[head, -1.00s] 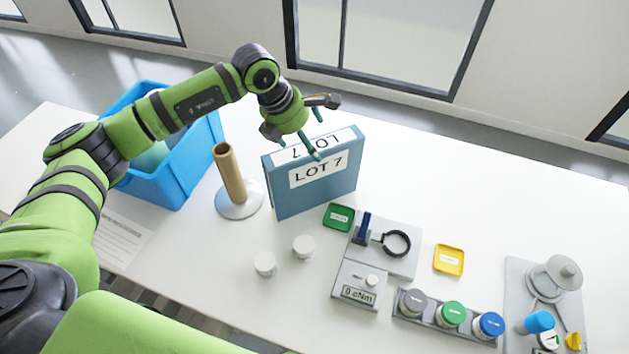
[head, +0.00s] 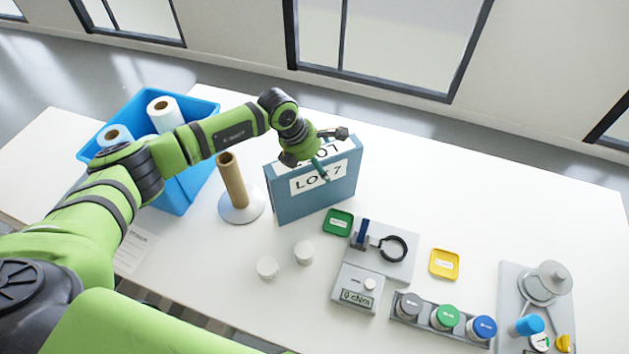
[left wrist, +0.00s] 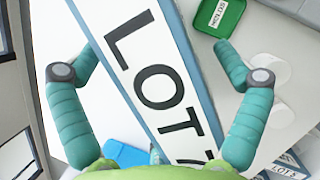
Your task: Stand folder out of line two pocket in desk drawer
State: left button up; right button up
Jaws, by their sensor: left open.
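A blue-grey folder (head: 330,190) labelled LOT 7 stands upright on the white table. Its labelled top edge (left wrist: 150,75) runs slantwise through the left wrist view. My left gripper (head: 324,155) is over the folder's top from above. In the left wrist view its two teal fingers (left wrist: 158,100) are spread apart, one on each side of the folder, with gaps visible. One finger shows in front of the LOT 7 label in the head view; the other is mostly hidden. My right gripper is not in view.
In front are two white caps, a green tray (head: 339,221) and a grey torque device (head: 360,290).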

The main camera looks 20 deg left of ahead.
pick_arm(q)
jog(key=shift+f+b, duration=0.25)
jog(key=shift+b, duration=0.1)
dwell(0.5)
jog(key=shift+r, duration=0.1)
jog(key=c, duration=1.8)
